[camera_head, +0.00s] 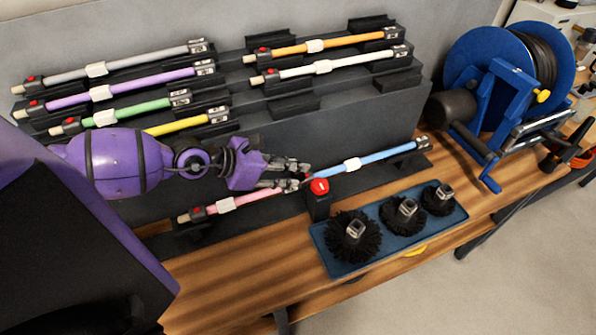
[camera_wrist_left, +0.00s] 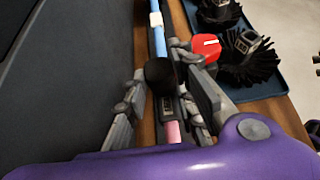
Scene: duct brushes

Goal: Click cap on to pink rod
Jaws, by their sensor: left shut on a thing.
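The pink rod (camera_head: 240,201) lies in the low front rack, with a red-buttoned piece at its left end. In the left wrist view its pink part (camera_wrist_left: 173,132) and grey end fitting (camera_wrist_left: 166,104) show between my fingers. A rounded black cap (camera_wrist_left: 158,72) sits at the far end of that fitting, in line with it. Whether it is fully seated cannot be told. My left gripper (camera_head: 296,178) is over the rod's right end; in the wrist view its fingers (camera_wrist_left: 160,85) stand on both sides of the cap, shut on it. My right gripper is not in view.
A red-topped black post (camera_head: 319,187) stands close right of my fingertips. The blue rod (camera_head: 365,159) lies beyond it. A blue tray (camera_head: 372,261) with black brushes is at the front. Racks with several coloured rods rise behind. A blue reel (camera_head: 482,60) stands at right.

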